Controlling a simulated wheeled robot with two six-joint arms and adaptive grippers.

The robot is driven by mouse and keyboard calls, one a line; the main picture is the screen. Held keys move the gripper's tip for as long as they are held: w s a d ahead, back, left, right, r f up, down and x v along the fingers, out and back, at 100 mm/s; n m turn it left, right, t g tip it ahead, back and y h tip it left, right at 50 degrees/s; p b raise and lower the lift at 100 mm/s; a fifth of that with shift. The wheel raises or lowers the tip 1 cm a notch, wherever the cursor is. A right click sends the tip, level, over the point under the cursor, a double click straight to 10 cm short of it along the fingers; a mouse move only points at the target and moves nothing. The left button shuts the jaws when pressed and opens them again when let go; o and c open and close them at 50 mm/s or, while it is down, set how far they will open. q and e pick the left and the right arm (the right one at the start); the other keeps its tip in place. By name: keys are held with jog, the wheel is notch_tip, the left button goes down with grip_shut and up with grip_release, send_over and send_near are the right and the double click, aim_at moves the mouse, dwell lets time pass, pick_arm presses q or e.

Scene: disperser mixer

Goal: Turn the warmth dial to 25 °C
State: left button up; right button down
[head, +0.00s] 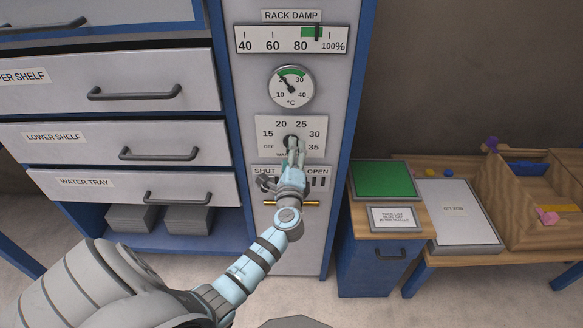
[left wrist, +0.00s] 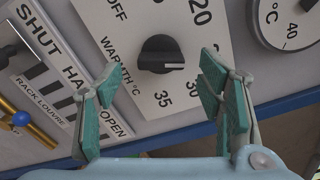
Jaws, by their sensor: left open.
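The warmth dial is a black knob (left wrist: 160,53) on a white plate (left wrist: 135,25) marked OFF to 35. In the left wrist view its white mark points right, towards the side between 20 and 30; the 25 is hidden there behind a finger. In the head view the plate (head: 263,122) shows the 25 at upper right, and the knob is partly covered by my fingers. My left gripper (head: 295,150) is open in front of the dial. In the left wrist view its green-padded fingers (left wrist: 161,75) stand on either side of the knob, with gaps. My right gripper is out of view.
A round °C gauge (head: 291,87) sits above the dial, its needle pointing up-left. The rack louvre lever (head: 266,182) and a brass bar (head: 310,203) lie close below. Drawers (head: 110,145) stand left; a green-topped cabinet (head: 383,180) and bench stand right.

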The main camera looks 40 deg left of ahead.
pick_arm(q)
jog(key=v, duration=0.9)
jog(key=shift+w, duration=0.1)
